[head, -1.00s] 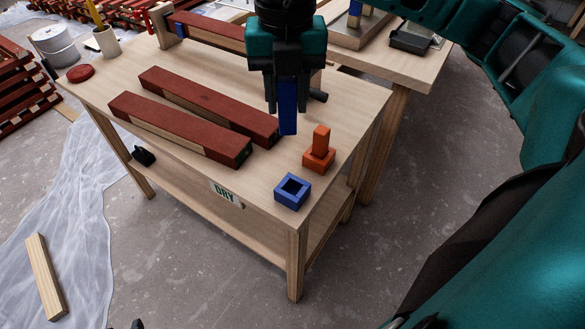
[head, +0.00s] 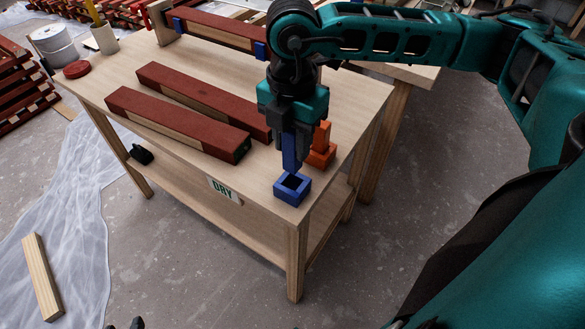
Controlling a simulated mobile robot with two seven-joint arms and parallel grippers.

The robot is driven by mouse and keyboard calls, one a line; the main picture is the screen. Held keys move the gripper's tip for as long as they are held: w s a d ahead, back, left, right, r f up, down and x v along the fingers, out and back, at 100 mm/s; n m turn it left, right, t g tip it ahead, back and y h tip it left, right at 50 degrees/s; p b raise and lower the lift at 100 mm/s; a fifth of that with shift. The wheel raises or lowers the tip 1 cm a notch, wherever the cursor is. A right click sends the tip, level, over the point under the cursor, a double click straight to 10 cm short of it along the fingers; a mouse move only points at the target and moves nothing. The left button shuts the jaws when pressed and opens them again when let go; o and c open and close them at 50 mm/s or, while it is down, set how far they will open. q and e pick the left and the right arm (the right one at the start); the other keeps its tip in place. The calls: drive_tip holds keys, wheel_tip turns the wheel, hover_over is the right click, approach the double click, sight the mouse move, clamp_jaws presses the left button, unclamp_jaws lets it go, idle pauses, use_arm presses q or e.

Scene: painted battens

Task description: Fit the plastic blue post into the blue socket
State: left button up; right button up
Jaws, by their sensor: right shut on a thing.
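The blue post (head: 290,152) is upright in my right gripper (head: 291,137), which is shut on its upper part. The blue socket (head: 292,190) is a square block with a square hole, near the front corner of the wooden table. The post's lower end is right above the socket's back part and hides some of its rim. I cannot tell whether the post touches the socket. My left gripper is not clearly in view.
An orange post in its orange socket (head: 322,152) stands close behind and right of the blue socket, partly hidden by my right gripper. Two red-brown battens (head: 180,122) lie left on the table (head: 262,190). A DRY sign (head: 224,190) hangs on the front edge.

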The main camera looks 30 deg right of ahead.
sight(292, 169)
wheel_tip(292, 169, down, 7)
drive_tip(key=shift+f+b, duration=0.1)
drive_tip(key=shift+b, duration=0.3)
use_arm(q)
drive_tip(key=shift+w+d, duration=0.2)
drive_tip(key=shift+d, duration=0.1)
use_arm(e)
drive_tip(key=shift+f, duration=0.15)
use_arm(q)
drive_tip(key=shift+f, duration=0.15)
use_arm(e)
drive_tip(key=o, duration=1)
drive_tip(key=shift+o, duration=0.2)
